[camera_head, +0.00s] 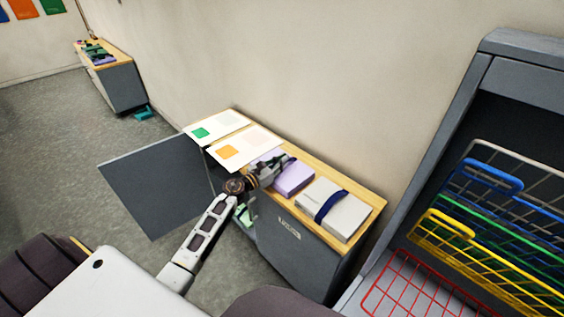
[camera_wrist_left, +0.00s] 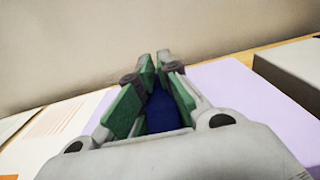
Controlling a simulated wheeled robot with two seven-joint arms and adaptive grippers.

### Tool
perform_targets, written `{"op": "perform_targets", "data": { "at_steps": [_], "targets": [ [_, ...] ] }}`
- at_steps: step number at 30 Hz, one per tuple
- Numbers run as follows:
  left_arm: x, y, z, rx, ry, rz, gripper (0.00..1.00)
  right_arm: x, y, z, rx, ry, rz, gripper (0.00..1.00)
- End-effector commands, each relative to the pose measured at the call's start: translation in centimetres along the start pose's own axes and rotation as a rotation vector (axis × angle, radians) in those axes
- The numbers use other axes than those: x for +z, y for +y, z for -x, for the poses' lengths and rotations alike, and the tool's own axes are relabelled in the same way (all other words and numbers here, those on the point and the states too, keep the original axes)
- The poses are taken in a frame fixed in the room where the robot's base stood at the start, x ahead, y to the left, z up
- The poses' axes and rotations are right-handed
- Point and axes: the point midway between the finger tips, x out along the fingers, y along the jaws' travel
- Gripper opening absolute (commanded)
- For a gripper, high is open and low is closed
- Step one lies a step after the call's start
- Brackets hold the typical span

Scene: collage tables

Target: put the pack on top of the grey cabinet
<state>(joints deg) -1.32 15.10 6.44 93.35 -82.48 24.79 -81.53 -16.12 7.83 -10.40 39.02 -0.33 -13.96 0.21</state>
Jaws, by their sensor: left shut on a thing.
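The grey cabinet (camera_head: 290,247) has a light wood top and stands against the wall. A lilac pack (camera_head: 294,180) sits on that top, near its middle. My left gripper (camera_head: 284,161) is at the pack's left end, shut on a dark blue part, seemingly its band. In the left wrist view the lilac pack (camera_wrist_left: 228,90) spreads beneath the fingers, with the blue band (camera_wrist_left: 163,112) between them. The fingers hide part of the band. A pale grey pack (camera_head: 345,215) with a dark blue band lies to the right on the same top.
Two sheets, one with a green square (camera_head: 212,128) and one with an orange square (camera_head: 238,150), lie on the top's left. The cabinet's dark door (camera_head: 150,195) stands open to the left. A rack with coloured wire baskets (camera_head: 470,245) stands at right.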

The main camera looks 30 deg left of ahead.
Motion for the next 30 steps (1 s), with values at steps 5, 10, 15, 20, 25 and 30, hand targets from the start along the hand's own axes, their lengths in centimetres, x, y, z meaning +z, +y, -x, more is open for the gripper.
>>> {"op": "perform_targets", "data": {
  "at_steps": [5,10,15,20,25,30],
  "targets": [
    [0.3,0.0,-0.1,0.0,-0.006,-0.001,0.0,0.7,0.3,-0.1,0.003,-0.011,0.002,0.4],
    [-0.1,0.0,0.0,0.0,0.0,0.0,0.07,1.2,1.1,-0.1,0.011,-0.021,0.005,0.4],
    [-0.1,0.0,0.0,0.0,0.0,0.0,0.29,1.2,1.6,-0.1,0.017,-0.02,0.009,0.4],
    [-0.1,0.0,0.0,0.0,0.0,0.0,0.3,1.1,1.7,0.0,0.017,-0.015,0.009,0.4],
    [-0.1,0.0,0.0,0.0,0.0,0.0,0.3,0.9,1.2,-0.1,0.013,-0.012,0.007,0.4],
    [0.1,0.0,0.0,0.0,0.0,0.0,0.3,0.4,0.4,0.1,0.004,-0.004,0.002,0.4]
  ]
}}
